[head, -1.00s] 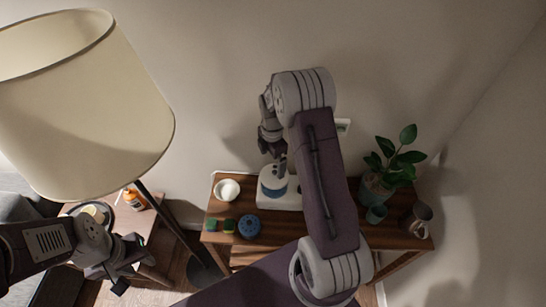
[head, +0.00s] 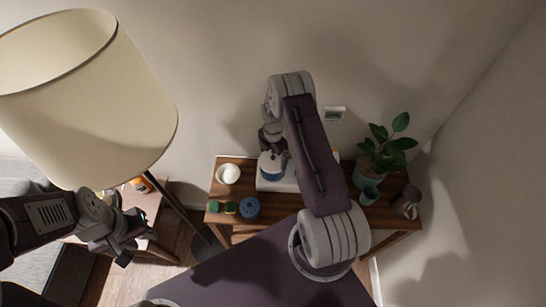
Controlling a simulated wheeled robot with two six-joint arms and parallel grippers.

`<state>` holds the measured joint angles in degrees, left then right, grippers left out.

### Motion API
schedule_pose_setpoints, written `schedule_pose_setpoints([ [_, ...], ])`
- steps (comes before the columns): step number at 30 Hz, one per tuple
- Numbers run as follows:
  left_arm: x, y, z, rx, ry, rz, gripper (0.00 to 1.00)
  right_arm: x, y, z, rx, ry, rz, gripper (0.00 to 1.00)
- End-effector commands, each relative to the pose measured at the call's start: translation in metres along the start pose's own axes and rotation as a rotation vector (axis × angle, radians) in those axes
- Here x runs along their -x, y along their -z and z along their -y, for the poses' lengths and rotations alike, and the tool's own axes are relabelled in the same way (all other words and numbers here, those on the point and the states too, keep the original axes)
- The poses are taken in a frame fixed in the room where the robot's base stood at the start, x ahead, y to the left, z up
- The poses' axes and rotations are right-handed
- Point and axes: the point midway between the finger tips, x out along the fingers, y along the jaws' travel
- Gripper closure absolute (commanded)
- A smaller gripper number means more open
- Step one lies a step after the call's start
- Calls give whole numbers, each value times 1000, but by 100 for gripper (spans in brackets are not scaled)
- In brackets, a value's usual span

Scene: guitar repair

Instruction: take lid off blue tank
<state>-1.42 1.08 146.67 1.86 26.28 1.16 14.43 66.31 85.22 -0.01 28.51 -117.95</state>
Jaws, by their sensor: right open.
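I cannot tell whether the fingers touch the lid. My right arm hides the right part of the base. My left gripper (head: 131,246) is at the lower left, far from the tank; its jaws are too dark to read.
A large lamp (head: 90,95) stands at left.

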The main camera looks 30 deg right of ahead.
Motion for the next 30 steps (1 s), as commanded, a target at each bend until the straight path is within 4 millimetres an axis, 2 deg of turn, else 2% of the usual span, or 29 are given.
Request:
schedule_pose_setpoints([
  [7, 0, 0, 0, 0, 0, 1, 64, -4, 0, 0, 0, -1, 1, 0],
  [18, 0, 0, 0, 0, 0, 1, 64, -5, 0, 0, -1, 0, 0, 100],
  [30, -1, 0, 0, 0, 0, 0, 64, -6, 1, 1, -1, 2, -2, 100],
])
